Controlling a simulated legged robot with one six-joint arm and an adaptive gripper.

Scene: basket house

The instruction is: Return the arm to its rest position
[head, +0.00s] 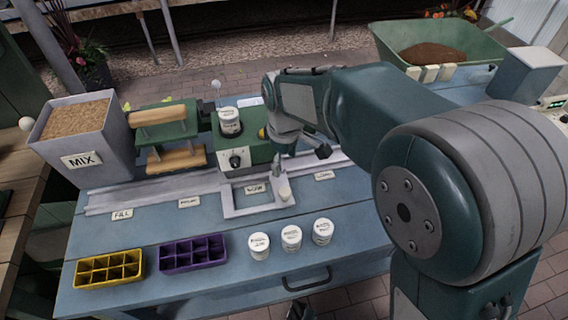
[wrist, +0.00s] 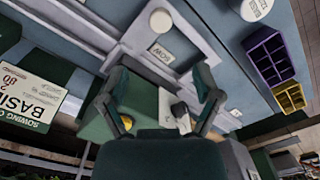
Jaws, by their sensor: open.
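My arm reaches from the right over the blue bench (head: 215,215) in the head view. My gripper (head: 301,153) is above the bench, behind the grey square frame with a small label. Its fingers are partly hidden by the wrist there. In the wrist view my gripper (wrist: 161,92) shows two dark green fingers spread apart with nothing held between them. The green machine shows beyond and between them.
A pale cylinder (head: 285,190) stands at the frame's right side. Three white jars (head: 291,237), a purple tray (head: 194,254) and a yellow tray (head: 109,268) line the front. The green machine (head: 240,150), MIX bin (head: 82,135) and green wheelbarrow (head: 480,45) stand farther back.

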